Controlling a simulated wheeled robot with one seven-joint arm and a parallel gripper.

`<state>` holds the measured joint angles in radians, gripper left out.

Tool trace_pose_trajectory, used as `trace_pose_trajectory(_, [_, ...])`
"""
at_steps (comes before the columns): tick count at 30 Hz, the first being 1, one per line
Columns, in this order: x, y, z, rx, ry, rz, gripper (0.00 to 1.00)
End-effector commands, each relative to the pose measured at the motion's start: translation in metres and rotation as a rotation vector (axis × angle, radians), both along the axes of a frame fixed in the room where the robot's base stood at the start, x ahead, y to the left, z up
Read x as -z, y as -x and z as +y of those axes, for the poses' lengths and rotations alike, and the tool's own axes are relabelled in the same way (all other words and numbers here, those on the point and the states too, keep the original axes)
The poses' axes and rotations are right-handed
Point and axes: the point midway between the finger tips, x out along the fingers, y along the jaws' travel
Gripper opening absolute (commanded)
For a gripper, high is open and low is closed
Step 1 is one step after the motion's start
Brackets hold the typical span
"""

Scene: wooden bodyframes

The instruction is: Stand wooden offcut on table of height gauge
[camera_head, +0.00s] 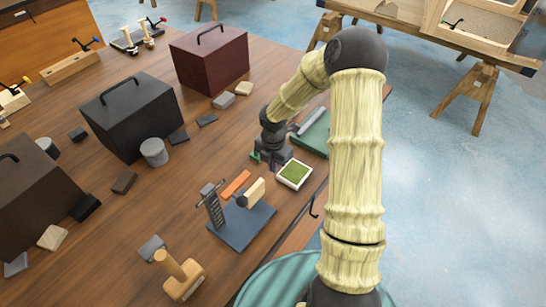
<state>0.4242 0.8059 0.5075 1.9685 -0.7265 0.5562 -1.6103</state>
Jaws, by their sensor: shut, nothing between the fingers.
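The height gauge stands near the front right edge of the bench, with a blue-grey base (243,229) and a dark toothed column (213,207). A pale wooden offcut (256,191) is upright at the gauge, beside a small grey round part (242,201). Whether it rests on that part or on the base is unclear at this size. My gripper (266,161) is farther back, above and behind the offcut and apart from it. It is shut and empty; its fingertips are small and partly hard to make out.
An orange block (236,184) lies just behind the gauge. A tray with a green pad (294,174) is right of it, near the bench edge. A wooden mallet-like tool (180,275) is in front. Dark toolboxes (133,115), a grey cylinder (154,152) and several small blocks stand leftward.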

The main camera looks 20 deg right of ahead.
Motion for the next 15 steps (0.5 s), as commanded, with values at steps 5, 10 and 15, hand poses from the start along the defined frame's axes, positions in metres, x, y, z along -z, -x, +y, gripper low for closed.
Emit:
trace_pose_trajectory(5, [0.032,0.001,0.001,0.0,0.0,0.003,0.0])
trace_pose_trajectory(10, [0.036,0.013,0.018,-0.006,0.001,0.001,0.0])
trace_pose_trajectory(15, [0.037,0.022,0.03,-0.001,0.001,-0.001,0.0])
